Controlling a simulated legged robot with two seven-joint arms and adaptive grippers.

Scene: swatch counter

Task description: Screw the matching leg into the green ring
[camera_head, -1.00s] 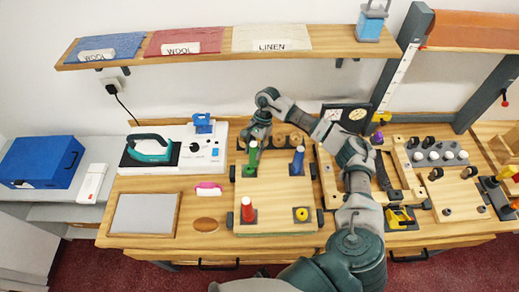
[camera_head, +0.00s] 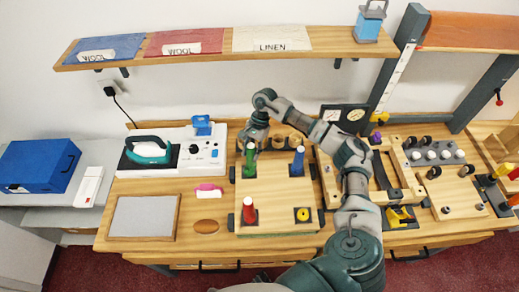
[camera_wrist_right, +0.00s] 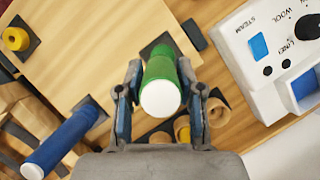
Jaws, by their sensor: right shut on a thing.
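A green leg with a white end (camera_wrist_right: 162,88) stands at the back left of a wooden board (camera_head: 272,190). It also shows in the head view (camera_head: 250,160). My right gripper (camera_wrist_right: 160,100) is shut on the green leg, one finger on each side. The green ring under the leg is hidden. A blue leg (camera_head: 298,160) stands at the board's back right, a red leg (camera_head: 249,212) at its front left. A yellow ring (camera_head: 302,214) on a dark plate sits at the front right with no leg in it. My left gripper is not in view.
An iron (camera_head: 148,149) on a white station stands left of the board, behind a grey pad (camera_head: 145,216). A pink object (camera_head: 208,190) lies between them and the board. A wooden frame (camera_head: 398,180) stands at right. A shelf hangs above.

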